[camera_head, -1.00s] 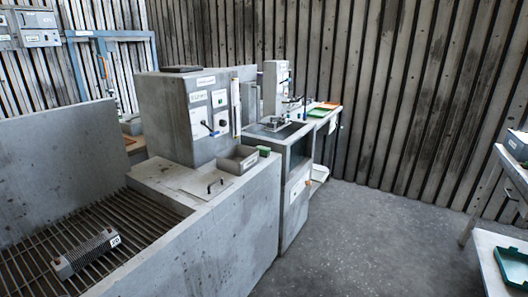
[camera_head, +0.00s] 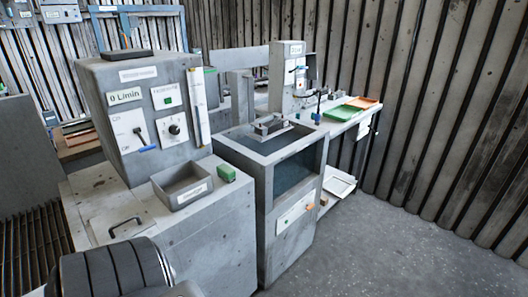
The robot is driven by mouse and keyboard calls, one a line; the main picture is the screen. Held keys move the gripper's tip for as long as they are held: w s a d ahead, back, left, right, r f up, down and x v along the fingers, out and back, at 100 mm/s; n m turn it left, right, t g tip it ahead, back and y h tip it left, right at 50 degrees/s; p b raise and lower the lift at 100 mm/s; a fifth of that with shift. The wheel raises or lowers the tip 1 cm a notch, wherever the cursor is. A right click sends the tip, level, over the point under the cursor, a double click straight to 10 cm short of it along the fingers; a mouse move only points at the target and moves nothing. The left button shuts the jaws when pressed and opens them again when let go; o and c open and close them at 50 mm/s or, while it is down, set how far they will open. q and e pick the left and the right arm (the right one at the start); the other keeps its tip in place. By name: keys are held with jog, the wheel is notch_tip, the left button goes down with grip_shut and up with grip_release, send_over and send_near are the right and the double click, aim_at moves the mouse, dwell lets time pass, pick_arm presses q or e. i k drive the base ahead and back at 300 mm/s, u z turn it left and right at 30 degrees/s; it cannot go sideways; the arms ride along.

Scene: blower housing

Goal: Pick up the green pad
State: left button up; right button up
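The green pad (camera_head: 226,173) is a small green block in the camera_head view. It rests on the top of the grey concrete-like counter, near its right edge and just right of an open grey bin. Nothing covers it. Neither of my grippers can be made out. A dark ribbed rounded part at the bottom left edge looks like part of my own arm, with no fingers showing.
The labelled grey bin (camera_head: 181,186) stands beside the pad. A control box (camera_head: 147,118) with switches rises behind it. A flat plate with a dark handle (camera_head: 122,227) lies at front left. A tank-like cabinet (camera_head: 291,183) stands to the right, with open floor beyond.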

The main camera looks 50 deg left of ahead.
aim_at(226, 173)
jog(key=i, duration=1)
jog(key=u, duration=3.8)
